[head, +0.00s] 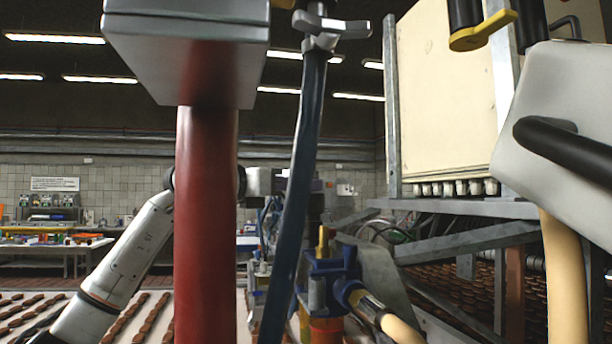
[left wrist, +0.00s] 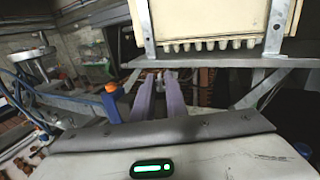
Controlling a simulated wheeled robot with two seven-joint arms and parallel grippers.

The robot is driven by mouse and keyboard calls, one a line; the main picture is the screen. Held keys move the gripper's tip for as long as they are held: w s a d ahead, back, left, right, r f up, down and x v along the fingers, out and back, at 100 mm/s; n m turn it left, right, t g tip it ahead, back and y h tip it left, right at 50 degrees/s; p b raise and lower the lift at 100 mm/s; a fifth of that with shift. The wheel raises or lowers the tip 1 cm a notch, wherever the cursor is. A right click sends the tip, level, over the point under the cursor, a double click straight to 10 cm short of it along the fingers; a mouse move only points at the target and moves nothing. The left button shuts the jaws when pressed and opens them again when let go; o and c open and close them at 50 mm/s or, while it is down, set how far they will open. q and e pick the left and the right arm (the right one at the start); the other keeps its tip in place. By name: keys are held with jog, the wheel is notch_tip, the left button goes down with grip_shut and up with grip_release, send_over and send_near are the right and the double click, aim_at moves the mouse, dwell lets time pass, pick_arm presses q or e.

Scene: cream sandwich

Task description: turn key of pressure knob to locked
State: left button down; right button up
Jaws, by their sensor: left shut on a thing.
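My left gripper (head: 318,188) is at mid-height, partly hidden behind the red column and the dark blue hose. In the left wrist view its two purple fingers (left wrist: 158,98) reach forward side by side, below the cream cabinet. They are shut on a small part at their tips, too small and dark to make out. I cannot tell for certain which part is the key of the pressure knob. A yellow handle (head: 323,241) stands upright on a blue fitting (head: 335,268), below my left gripper. My right gripper is not in view.
A red column (head: 205,220) with a grey box stands close in front. A cream cabinet (head: 445,95) in a metal frame is at right. An orange knob (left wrist: 110,88) is left of the fingers.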

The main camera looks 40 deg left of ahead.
pick_arm(q)
jog(key=shift+a+r+m+g+h+p, duration=0.15)
jog(key=shift+m+g+h+p, duration=0.15)
jog(key=shift+h, duration=0.25)
jog(key=shift+a+r+m+g+h+p, duration=0.1)
jog(key=shift+m+h+p, duration=0.1)
jog(key=shift+m+h, duration=0.3)
jog(key=shift+w+f+m+g+h, duration=0.1)
jog(key=shift+m+g+h, duration=0.4)
jog(key=shift+h, duration=0.35)
jog(key=shift+w+f+m+g+h, duration=0.1)
jog(key=shift+m+g+h, duration=0.3)
jog(key=shift+m+h, duration=0.3)
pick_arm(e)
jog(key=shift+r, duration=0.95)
pick_arm(q)
jog(key=shift+f, duration=0.1)
jog(key=c, duration=2)
grip_release()
jog(key=shift+s+a, duration=0.1)
